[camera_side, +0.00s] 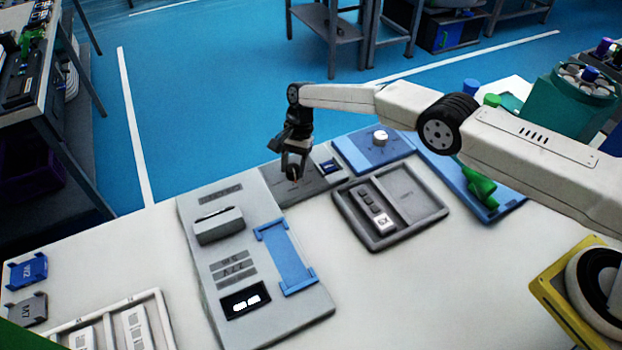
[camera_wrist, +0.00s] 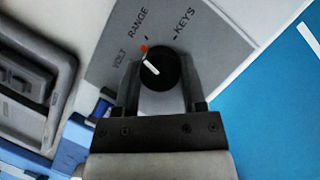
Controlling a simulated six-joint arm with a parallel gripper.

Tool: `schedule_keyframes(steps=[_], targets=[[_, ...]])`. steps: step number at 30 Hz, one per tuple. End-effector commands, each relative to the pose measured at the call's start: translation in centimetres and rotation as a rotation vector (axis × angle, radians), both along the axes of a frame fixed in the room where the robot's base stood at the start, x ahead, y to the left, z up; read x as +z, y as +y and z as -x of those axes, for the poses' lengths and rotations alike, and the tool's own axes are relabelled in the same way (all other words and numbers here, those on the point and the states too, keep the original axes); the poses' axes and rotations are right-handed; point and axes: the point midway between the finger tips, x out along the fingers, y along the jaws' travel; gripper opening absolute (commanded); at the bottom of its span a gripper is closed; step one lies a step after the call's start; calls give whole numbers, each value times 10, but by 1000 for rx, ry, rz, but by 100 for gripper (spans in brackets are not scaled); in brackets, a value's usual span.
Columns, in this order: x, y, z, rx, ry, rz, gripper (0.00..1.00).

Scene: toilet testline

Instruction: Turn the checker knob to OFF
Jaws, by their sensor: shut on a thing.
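The checker knob (camera_wrist: 163,82) is round and black with a white pointer line, seen in the wrist view on a grey panel (camera_wrist: 105,62). Its pointer slants toward the upper left, near an orange mark (camera_wrist: 144,48) between the VOLT and RANGE labels. A KEYS label stands to the upper right. No OFF label is readable; my gripper covers the panel below the knob. My gripper (camera_wrist: 160,70) is shut on the knob, one finger at each side. In the side view my gripper (camera_side: 294,170) points down onto the grey checker panel (camera_side: 322,184) and mostly hides the knob.
A blue panel with a white knob (camera_side: 380,138) stands right of the checker. A grey tray (camera_side: 362,237) holding a device marked GX (camera_side: 382,222) lies in front. A larger grey tester with a blue cradle (camera_side: 286,257) stands front left.

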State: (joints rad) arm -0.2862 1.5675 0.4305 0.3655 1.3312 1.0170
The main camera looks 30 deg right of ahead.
Motion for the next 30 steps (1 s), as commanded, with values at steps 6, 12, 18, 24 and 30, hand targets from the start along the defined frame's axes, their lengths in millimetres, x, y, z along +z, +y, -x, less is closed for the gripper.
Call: schedule_keyframes(steps=[6,12,18,24,30], targets=[[0,0,1,1,2,0,82],[0,0,0,-1,2,0,89],[1,0,0,-1,0,0,89],[13,-4,-4,-2,-2,0,89],[35,-11,-10,-2,-2,0,89]])
